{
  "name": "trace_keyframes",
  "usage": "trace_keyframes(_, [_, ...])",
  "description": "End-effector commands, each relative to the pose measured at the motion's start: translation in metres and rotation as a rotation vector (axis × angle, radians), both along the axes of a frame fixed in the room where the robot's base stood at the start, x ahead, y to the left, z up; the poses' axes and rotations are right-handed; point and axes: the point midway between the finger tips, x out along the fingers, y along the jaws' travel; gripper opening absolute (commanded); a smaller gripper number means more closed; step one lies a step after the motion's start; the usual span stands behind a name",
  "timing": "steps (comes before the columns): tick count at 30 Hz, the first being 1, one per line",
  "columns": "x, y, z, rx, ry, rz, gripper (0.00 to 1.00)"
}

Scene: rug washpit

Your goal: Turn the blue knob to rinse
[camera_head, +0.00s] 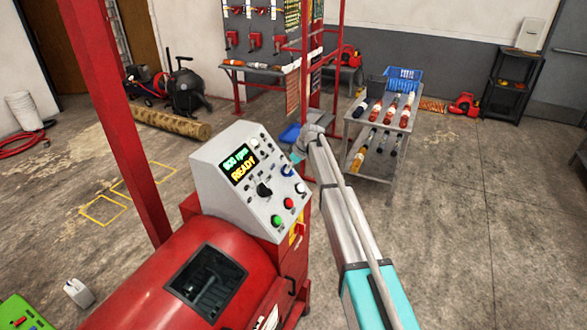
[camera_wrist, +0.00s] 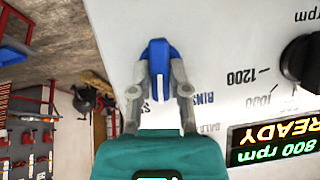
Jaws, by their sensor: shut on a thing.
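The blue knob (camera_wrist: 158,62) sits on the white control panel (camera_wrist: 225,50) in the wrist view, between the two fingers of my gripper (camera_wrist: 158,85). My gripper is shut on it, with a finger on each side. A label partly reading "RINS" stands beside the knob, upside down in this view. In the head view the blue knob (camera_head: 287,170) is on the upper right of the sloped panel (camera_head: 230,150), and my arm reaches it from the right. The display (camera_head: 240,163) reads 800 rpm and READY.
The panel also carries a black dial (camera_head: 264,187), a red button (camera_head: 288,203) and a green button (camera_head: 277,221). The red machine drum (camera_head: 150,275) lies in front. A red post (camera_head: 120,120) stands left. A bottle cart (camera_head: 375,150) stands behind my arm.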

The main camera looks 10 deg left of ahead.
Motion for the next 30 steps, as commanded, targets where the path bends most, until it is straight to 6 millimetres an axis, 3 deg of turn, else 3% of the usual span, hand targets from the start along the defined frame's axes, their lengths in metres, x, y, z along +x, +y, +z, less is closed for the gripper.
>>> trace_keyframes(1, [-0.0039, 0.0070, 0.0010, -0.002, -0.031, 0.035, 0.00])
trace_keyframes(18, [-0.0091, 0.0076, -0.0011, -0.131, -0.389, 0.355, 0.00])
trace_keyframes(30, [-0.0100, 0.0072, -0.0007, -0.168, -0.485, 0.445, 0.00])
